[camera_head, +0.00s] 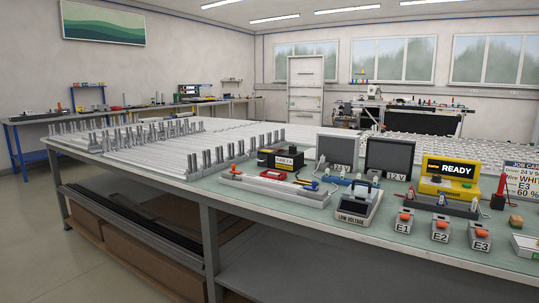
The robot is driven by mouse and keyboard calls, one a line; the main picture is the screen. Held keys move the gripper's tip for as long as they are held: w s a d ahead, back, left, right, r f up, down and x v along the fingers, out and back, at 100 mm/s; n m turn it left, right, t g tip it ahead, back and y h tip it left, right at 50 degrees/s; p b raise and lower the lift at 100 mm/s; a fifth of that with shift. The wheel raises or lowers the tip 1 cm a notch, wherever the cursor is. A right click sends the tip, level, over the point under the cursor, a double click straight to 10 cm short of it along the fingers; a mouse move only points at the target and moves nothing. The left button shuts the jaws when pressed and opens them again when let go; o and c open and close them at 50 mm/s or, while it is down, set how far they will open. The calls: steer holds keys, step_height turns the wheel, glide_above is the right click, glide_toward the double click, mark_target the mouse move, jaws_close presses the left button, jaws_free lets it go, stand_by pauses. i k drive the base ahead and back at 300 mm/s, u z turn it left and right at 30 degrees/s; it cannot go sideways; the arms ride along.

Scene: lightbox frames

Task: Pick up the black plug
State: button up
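No part of my gripper shows in the head view. I cannot pick out a black plug with certainty. A small dark upright piece with a red tip (499,192) stands at the right of the bench, beside the yellow READY unit (437,185); it is too small to tell what it is. A red and a blue lead end lie near the white-and-grey rail block (268,189) at the bench's front.
The long bench (240,190) carries rows of white rails (160,145) at left. Bare green top lies in front.

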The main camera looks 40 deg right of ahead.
mark_target(292, 149)
steer(key=u, duration=0.95)
steer(key=k, duration=1.4)
steer(key=z, duration=0.5)
steer(key=i, duration=0.9)
steer(key=z, duration=0.6)
steer(key=i, duration=0.65)
steer(key=u, duration=0.1)
